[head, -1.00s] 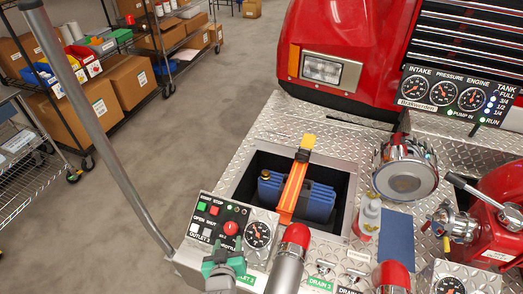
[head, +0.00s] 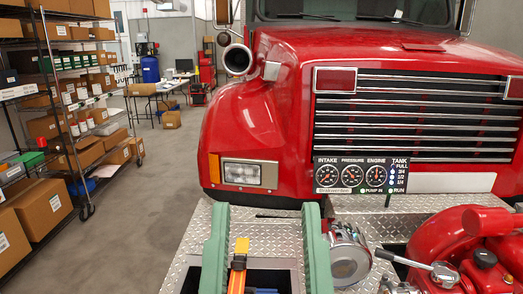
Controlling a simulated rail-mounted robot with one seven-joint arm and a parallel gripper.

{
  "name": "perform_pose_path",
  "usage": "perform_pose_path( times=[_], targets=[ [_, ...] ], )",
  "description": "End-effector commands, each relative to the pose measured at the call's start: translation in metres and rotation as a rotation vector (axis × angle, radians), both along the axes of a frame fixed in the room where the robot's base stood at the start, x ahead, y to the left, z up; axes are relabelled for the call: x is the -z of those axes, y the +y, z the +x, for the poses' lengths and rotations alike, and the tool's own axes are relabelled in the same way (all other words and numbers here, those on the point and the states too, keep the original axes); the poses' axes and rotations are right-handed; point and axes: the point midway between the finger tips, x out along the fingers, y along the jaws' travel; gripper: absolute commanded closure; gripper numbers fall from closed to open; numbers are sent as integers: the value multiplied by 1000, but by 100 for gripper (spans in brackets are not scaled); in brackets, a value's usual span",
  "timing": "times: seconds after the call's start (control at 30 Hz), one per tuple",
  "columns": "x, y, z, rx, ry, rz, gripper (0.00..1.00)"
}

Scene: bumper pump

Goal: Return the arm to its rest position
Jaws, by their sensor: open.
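My gripper (head: 267,212) shows in the head view at the bottom, left of centre. Its two pale green fingers stand wide apart, with nothing held between them. They rise over the recessed bay (head: 278,266) in the diamond-plate deck. An orange and yellow strap (head: 238,268) shows between the fingers, closer to the left one. Only a sliver of the blue item under the strap shows at the bottom edge. The rest of my arm is out of view.
The red truck front (head: 270,110) with its grille stands behind the deck. A gauge panel (head: 361,175), a chrome cap (head: 348,255) and a red pump housing (head: 470,250) are at right. Shelves with boxes (head: 45,125) stand at left. The floor (head: 165,185) between is clear.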

Motion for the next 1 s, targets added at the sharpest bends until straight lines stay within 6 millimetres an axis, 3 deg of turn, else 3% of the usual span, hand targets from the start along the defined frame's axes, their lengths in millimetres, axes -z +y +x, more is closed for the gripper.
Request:
perform_pose_path(
  times=[0.03, 0.1, 0.3, 0.4, 0.53, 1.0],
  targets=[
    [-59, 3, 9, -9, 23, 1, 52],
    [-97, 4, 10, -12, 25, 3, 52],
    [-190, 6, 11, -21, 28, 8, 52],
    [-217, 6, 11, -24, 29, 11, 52],
    [-230, 6, 11, -25, 30, 13, 52],
    [-227, 6, 11, -25, 30, 13, 52]
  ],
)
